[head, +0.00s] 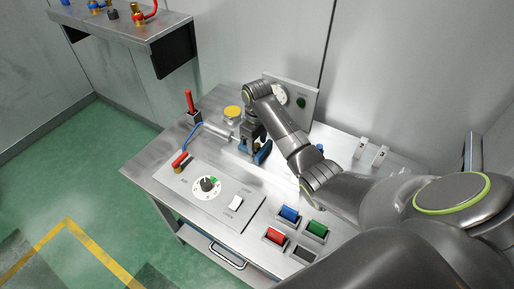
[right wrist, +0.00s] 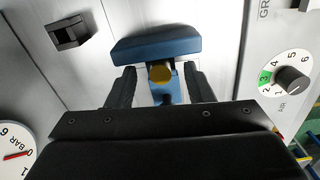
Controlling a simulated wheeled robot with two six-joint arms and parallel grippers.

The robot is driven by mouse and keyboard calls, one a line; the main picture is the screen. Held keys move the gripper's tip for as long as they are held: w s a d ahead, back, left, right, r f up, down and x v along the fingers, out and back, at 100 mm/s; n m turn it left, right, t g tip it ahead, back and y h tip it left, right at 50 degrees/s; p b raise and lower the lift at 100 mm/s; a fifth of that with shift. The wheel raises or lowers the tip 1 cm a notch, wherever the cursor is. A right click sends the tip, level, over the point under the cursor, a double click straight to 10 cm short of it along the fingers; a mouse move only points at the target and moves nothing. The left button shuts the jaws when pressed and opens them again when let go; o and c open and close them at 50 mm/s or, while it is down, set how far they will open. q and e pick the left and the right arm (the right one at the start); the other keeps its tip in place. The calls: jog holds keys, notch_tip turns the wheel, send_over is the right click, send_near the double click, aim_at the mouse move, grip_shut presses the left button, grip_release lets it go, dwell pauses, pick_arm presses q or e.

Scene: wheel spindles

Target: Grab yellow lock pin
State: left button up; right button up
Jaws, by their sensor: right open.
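A small yellow knob, which looks like the lock pin (right wrist: 160,72), sits on a blue fixture (right wrist: 155,45) in the right wrist view. My right gripper (right wrist: 160,82) is open, with one dark finger on each side of the yellow knob. I cannot tell whether either finger touches it. In the head view my right gripper (head: 256,146) points down at the blue fixture (head: 262,153) on the metal bench and largely hides it. I cannot make out the yellow knob there. My left gripper is not in view.
A wall shelf (head: 120,28) with fittings is at upper left. A gauge (right wrist: 14,150) shows in the wrist view.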

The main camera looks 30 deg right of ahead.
aim_at(257, 145)
grip_shut()
dwell(0.3)
notch_tip(257, 145, up, 5)
jog(key=shift+w, duration=0.1)
jog(key=shift+r+p, duration=1.75)
jog(key=shift+r, duration=0.85)
